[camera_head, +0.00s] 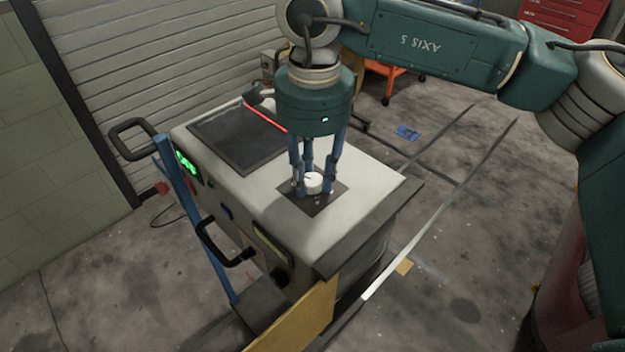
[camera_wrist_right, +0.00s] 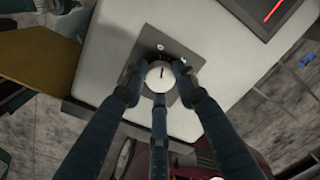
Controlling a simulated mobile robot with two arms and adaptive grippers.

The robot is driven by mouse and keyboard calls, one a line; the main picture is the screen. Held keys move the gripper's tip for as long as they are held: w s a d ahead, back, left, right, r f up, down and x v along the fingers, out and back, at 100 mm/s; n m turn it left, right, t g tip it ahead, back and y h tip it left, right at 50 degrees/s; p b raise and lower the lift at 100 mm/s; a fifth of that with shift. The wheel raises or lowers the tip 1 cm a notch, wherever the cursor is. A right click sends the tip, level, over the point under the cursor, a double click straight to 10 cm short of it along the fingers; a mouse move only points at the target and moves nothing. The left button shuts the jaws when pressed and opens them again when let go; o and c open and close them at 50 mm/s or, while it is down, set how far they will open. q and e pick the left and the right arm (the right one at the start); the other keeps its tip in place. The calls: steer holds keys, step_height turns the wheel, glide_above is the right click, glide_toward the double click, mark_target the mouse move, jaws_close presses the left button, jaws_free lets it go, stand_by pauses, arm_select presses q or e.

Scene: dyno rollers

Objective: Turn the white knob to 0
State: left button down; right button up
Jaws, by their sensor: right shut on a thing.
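The white knob (camera_head: 314,182) stands on a dark square plate (camera_head: 318,204) on top of a pale cart-like machine (camera_head: 350,225). In the right wrist view the round knob (camera_wrist_right: 160,75) shows a dark pointer line on its face, and small marks sit on the plate around it, too small to read. My right gripper (camera_head: 314,186) comes straight down from above with its blue fingers around the knob. In the right wrist view its fingers (camera_wrist_right: 158,84) are closed on the knob's sides. My left gripper is in neither view.
A dark panel (camera_head: 235,138) with a red line lies on the machine's top, left of the knob. Black handles (camera_head: 232,250) stick out from its left side. A yellowish board (camera_head: 298,318) leans at its front. The floor (camera_head: 470,240) to the right is mostly clear.

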mark_target(313, 181)
steer(key=shift+n, duration=0.6)
steer(key=o, duration=1.1)
steer(key=shift+o, duration=0.2)
step_height(313, 181, up, 12)
steer(key=shift+s, duration=0.25)
steer(key=shift+f, duration=0.1)
